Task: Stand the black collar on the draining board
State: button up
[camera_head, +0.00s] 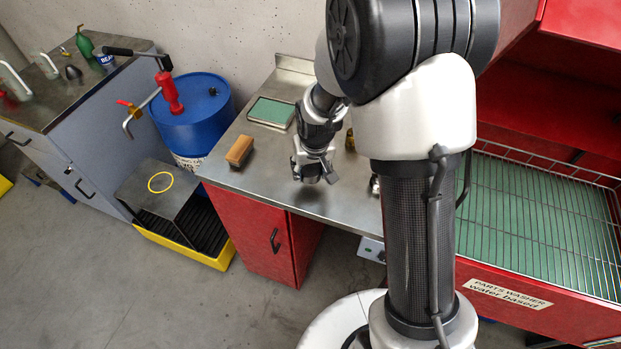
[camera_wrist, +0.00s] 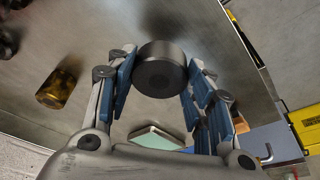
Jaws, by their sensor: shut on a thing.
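The black collar (camera_wrist: 160,70) is a short, dark, round piece between the blue finger pads of my gripper (camera_wrist: 161,78) in the wrist view. My gripper is shut on it. In the head view my gripper (camera_head: 313,168) hangs over the steel bench top, with the collar low between its fingers and a soft shadow below, so it is held above the surface. A green ribbed board with wire rails (camera_head: 540,215) lies on the red parts washer at the right. It looks like the draining board, and my arm hides its left part.
On the steel bench (camera_head: 235,172) are a brown block (camera_head: 240,150), a green pad in a pale frame (camera_head: 271,112) and an amber jar (camera_wrist: 60,88). A blue drum (camera_head: 205,115) stands left of the bench. The green board's visible part is bare.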

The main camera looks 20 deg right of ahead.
aim_at(310, 178)
jog(key=shift+f+b, duration=0.5)
jog(key=shift+f, duration=1.4)
jog(key=shift+f, duration=0.1)
jog(key=shift+f, duration=0.15)
jog(key=o, duration=1.6)
